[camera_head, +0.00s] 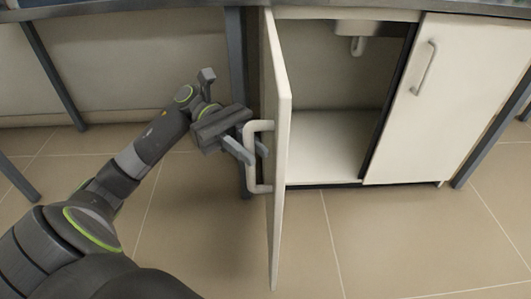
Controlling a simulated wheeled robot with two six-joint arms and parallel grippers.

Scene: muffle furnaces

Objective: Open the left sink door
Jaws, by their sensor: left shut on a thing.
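The left sink door (282,130) stands open, swung out towards me, and shows nearly edge-on. Its white bar handle (253,180) is on the side facing left. My left gripper (250,150) comes in from the left and is shut on the handle's upper part. The open cabinet compartment (325,140) shows to the right of the door, with a bare floor and a sink drain pipe (357,45) at the top. My right gripper is not in view.
The right sink door (440,100) is closed and has its own handle (424,68). The counter edge (450,8) runs along the top. Grey table legs (52,72) stand at left. The tiled floor (390,240) in front is clear.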

